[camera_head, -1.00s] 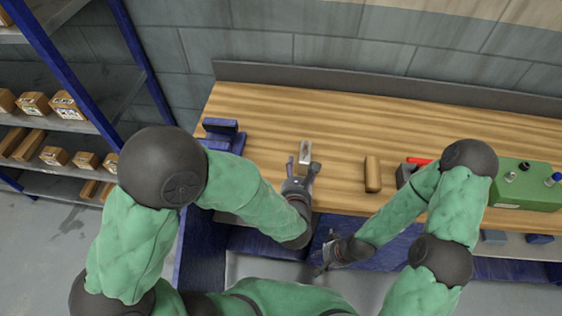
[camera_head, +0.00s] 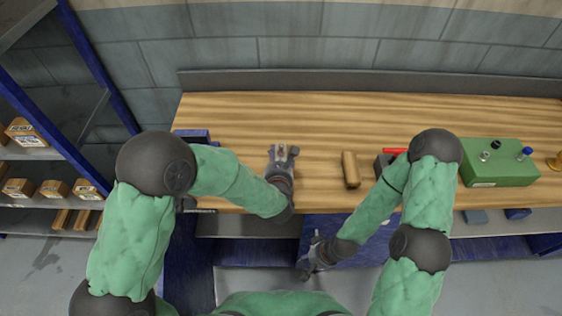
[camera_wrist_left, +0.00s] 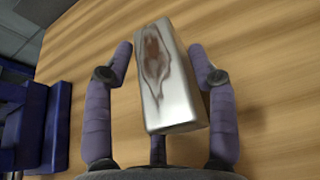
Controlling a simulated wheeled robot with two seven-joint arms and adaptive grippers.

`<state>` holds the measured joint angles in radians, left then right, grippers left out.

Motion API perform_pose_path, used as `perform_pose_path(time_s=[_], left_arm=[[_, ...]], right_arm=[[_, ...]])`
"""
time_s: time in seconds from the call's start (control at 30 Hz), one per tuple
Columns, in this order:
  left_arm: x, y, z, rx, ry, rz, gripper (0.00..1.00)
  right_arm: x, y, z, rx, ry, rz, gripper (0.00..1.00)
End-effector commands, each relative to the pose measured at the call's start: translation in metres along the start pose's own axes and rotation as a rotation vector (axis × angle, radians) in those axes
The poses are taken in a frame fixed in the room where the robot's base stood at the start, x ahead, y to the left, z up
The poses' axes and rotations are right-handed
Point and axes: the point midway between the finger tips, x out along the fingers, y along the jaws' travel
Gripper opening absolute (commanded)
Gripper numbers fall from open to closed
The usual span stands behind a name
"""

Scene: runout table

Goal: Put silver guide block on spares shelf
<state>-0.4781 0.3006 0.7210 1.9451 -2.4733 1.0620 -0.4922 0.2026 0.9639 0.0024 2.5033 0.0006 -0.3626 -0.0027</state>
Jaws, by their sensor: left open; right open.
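The silver guide block (camera_wrist_left: 167,80) lies on the wooden table, shiny with a brownish reflection on its top. In the left wrist view it sits between the two spread fingers of my open left gripper (camera_wrist_left: 165,58), with a gap at the left finger and little room at the right one. In the head view my left gripper (camera_head: 283,152) covers most of the block (camera_head: 283,149). My right gripper (camera_head: 308,258) is open and empty, low in front of the table edge. The shelf rack (camera_head: 62,143) stands at the left; which level is the spares shelf I cannot tell.
A green box (camera_head: 492,163) with knobs and a red object (camera_head: 395,151) are farther right. A blue bracket (camera_head: 192,136) sits at the table's left end.

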Motion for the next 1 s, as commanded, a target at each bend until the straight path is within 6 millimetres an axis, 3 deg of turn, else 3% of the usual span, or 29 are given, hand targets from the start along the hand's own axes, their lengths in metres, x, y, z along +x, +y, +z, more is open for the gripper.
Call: perform_pose_path(time_s=[0.33, 0.53, 0.83, 1.0], left_arm=[[0.007, 0.0, 0.001, 0.0, -0.001, 0.0, 0.55], [0.007, 0.0, 0.001, 0.0, -0.001, 0.0, 0.0], [0.006, 0.0, 0.005, -0.002, -0.006, 0.001, 0.0], [0.0, 0.0, 0.021, -0.003, -0.008, 0.0, 0.0]], right_arm=[[0.001, 0.0, 0.0, 0.0, 0.0, 0.0, 0.43], [0.001, 0.0, 0.0, 0.0, 0.0, 0.0, 0.43], [0.0, 0.0, 0.0, 0.0, 0.0, 0.0, 0.43], [-0.006, -0.002, 0.0, 0.0, 0.0, 0.0, 0.43]])
